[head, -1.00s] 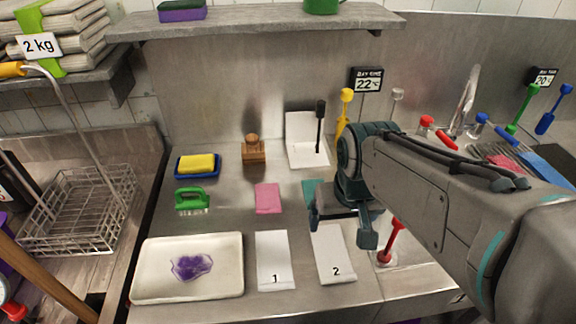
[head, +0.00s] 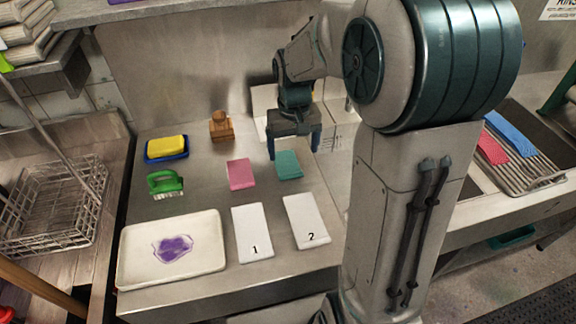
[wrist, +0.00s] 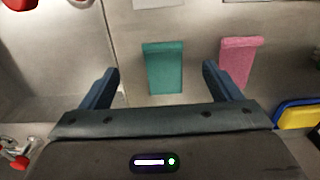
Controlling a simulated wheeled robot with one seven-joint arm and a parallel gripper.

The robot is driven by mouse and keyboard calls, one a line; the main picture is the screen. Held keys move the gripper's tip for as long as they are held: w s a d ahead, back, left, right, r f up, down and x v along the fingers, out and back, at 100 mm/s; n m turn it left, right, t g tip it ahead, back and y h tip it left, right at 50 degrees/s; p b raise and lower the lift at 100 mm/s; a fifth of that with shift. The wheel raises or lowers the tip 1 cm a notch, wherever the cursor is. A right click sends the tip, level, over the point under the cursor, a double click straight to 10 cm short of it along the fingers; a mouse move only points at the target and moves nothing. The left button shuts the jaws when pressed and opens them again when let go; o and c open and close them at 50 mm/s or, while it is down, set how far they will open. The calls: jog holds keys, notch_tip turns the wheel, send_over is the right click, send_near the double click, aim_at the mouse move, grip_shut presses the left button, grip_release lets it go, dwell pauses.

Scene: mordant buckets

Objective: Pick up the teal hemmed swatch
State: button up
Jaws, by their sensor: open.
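The teal swatch (head: 289,164) lies flat on the steel counter, right of the pink swatch (head: 241,174). In the wrist view the teal swatch (wrist: 164,68) shows ahead of and between my fingers, with the pink one (wrist: 238,62) to its right, near the right fingertip. My gripper (head: 295,150) is open and empty, its fingers pointing down at the far edge of the teal swatch. In the wrist view the gripper (wrist: 160,78) has its two blue fingers wide apart. The height of the fingertips above the counter is hard to judge.
White cards numbered 1 (head: 252,232) and 2 (head: 305,221) lie nearer the front. A white tray (head: 212,262) with a purple patch is front left. A green brush (head: 165,184), a yellow sponge in a blue dish (head: 167,148) and a wooden stamp (head: 221,128) stand left.

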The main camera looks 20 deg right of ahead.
aim_at(291, 174)
jog(key=f, duration=0.4)
jog(key=f+p, duration=0.1)
jog(key=f, duration=0.3)
jog(key=shift+w+a+f, duration=0.15)
jog(key=shift+w+f, duration=0.05)
jog(key=shift+f, duration=0.2)
jog(key=c, duration=1.1)
jog(key=shift+o, duration=0.2)
jog(key=shift+r, duration=0.15)
